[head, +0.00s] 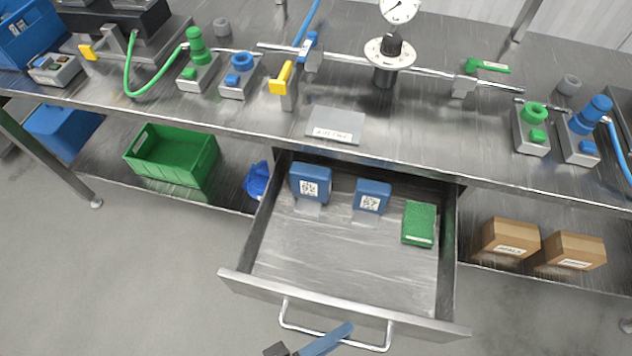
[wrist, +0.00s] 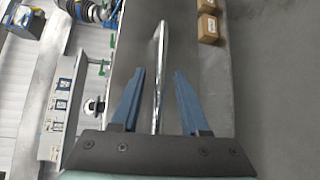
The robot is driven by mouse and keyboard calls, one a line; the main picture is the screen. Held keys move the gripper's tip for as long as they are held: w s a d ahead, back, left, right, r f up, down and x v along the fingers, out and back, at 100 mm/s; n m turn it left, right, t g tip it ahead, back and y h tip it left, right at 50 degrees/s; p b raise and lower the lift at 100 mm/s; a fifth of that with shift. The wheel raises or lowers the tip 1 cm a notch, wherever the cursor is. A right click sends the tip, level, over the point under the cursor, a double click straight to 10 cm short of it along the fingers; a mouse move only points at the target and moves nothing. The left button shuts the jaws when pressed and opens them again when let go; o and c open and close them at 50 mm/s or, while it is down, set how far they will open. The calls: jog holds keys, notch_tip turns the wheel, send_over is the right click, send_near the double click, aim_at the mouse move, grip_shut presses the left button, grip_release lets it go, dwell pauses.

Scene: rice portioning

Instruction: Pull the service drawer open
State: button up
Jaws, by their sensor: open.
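The service drawer (head: 345,306) is a steel drawer under the bench, pulled well out with its inside showing in the head view. Its bar handle (head: 388,335) runs along the front panel. My gripper (wrist: 159,72) has two blue fingers, spread apart, one on each side of the handle bar (wrist: 158,50) in the wrist view. Gaps show between the bar and both fingers. In the head view one blue finger (head: 325,340) crosses the handle at the bottom edge; the rest of my gripper is mostly out of frame.
Inside the drawer are two blue boxes with printed codes (head: 311,182) (head: 372,197) and a green box (head: 419,223). A green crate (head: 172,155) stands on the lower shelf at left, cardboard boxes (head: 507,240) at right. The floor in front is clear.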

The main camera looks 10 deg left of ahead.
jog(key=v, duration=1.3)
jog(key=shift+b, duration=0.45)
